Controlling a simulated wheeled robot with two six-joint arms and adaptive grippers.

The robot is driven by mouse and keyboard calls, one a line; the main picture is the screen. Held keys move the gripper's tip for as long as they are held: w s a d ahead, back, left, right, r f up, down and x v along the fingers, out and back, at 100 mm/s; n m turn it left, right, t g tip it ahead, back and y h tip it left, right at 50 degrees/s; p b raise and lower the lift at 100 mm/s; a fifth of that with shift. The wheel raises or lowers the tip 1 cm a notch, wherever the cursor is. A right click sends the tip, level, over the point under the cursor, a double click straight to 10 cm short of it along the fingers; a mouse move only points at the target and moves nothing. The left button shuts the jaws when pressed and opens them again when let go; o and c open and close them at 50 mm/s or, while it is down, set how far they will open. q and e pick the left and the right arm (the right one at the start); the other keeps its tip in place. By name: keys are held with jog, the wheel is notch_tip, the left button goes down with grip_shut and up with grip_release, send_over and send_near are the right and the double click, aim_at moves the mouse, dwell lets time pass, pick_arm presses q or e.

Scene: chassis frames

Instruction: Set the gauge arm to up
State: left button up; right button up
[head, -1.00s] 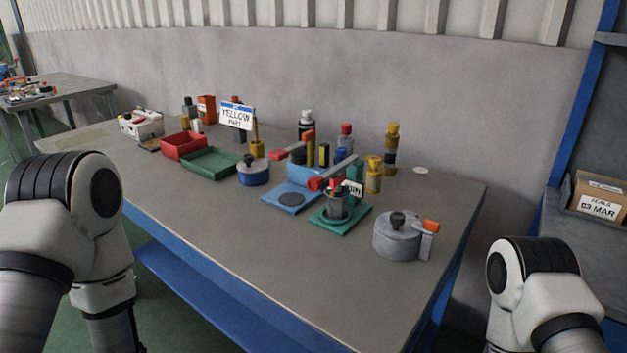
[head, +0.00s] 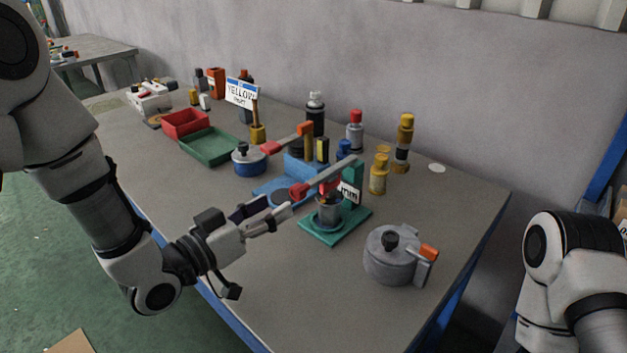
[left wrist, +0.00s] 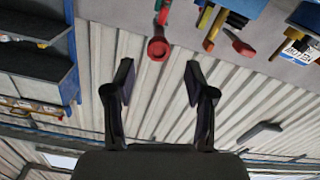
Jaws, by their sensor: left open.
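The gauge has a green base (head: 327,232) and a green post with an "mm" label (head: 348,193). Its grey arm (head: 328,175) reaches out to the left from the post top, not upright, and ends in a round red knob (head: 297,193). A grey cylinder (head: 328,213) with red on top stands on the base below the arm. My left gripper (head: 284,211) is open and empty, just left of and near the knob. In the left wrist view a round red knob (left wrist: 158,49) shows beyond the open fingers (left wrist: 158,82). My right gripper is out of view.
A blue press-like stand with a red-tipped lever (head: 272,147) sits behind the gauge. A grey lidded pot (head: 388,264) stands front right. Bottles (head: 378,175) stand behind, and red (head: 186,123) and green (head: 209,147) trays lie at left.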

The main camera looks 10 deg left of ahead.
aim_at(294, 194)
pick_arm(q)
jog(key=shift+w+d+r, duration=0.2)
jog(key=x, duration=0.6)
jog(key=shift+w+d+f+p, duration=0.1)
jog(key=shift+f+p, duration=0.05)
jog(key=shift+p, duration=0.25)
grip_shut()
